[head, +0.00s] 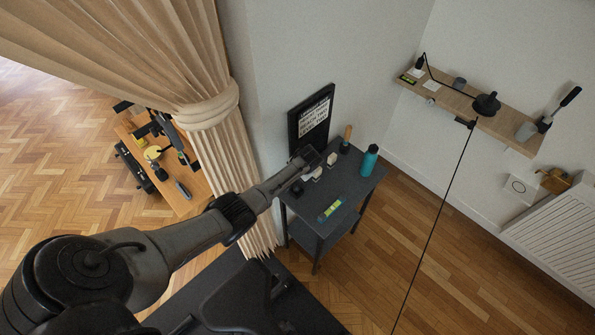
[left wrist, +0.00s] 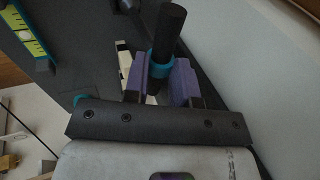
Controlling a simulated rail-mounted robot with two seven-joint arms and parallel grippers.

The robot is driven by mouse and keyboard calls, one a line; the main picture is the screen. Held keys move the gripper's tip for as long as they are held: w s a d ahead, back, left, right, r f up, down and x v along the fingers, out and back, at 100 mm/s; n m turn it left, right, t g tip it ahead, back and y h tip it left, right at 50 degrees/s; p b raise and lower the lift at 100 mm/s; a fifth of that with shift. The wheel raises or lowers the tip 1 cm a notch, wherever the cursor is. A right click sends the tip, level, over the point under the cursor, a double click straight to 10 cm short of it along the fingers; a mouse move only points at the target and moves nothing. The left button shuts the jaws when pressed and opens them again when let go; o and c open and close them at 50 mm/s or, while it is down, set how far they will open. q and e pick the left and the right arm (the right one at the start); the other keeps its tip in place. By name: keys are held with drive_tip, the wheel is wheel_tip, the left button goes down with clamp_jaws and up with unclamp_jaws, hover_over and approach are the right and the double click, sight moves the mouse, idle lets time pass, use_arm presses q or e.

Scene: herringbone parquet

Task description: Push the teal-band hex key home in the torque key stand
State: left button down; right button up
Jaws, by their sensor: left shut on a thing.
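The teal-band hex key shows in the left wrist view as a dark upright-looking handle (left wrist: 168,32) with a teal ring (left wrist: 160,62). My left gripper (left wrist: 159,82) is shut on it, its purple pads on both sides of the handle at the ring. In the head view my left gripper (head: 308,160) is over the back left part of the dark side table (head: 352,184), in front of the letter board. The hex key is too small to make out there. I cannot clearly identify the torque key stand; the gripper hides the key's lower end. My right gripper is not in view.
The letter board (head: 312,122) stands behind the gripper. A wooden-handled tool (head: 347,133), a teal bottle (head: 369,160) and a yellow-green level (head: 331,209) are on the table. Small pale items (head: 331,159) lie close by the gripper. A curtain (head: 212,110) hangs to the left.

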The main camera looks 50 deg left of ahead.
use_arm(q)
drive_tip(key=shift+f+b, duration=0.45)
drive_tip(key=shift+f, duration=0.2)
drive_tip(key=shift+f+b, duration=0.55)
drive_tip(key=shift+f, duration=0.15)
drive_tip(key=c, duration=0.9)
unclamp_jaws()
drive_tip(key=shift+o, duration=0.2)
drive_tip(key=p+v, duration=0.2)
drive_tip(key=v, duration=1.2)
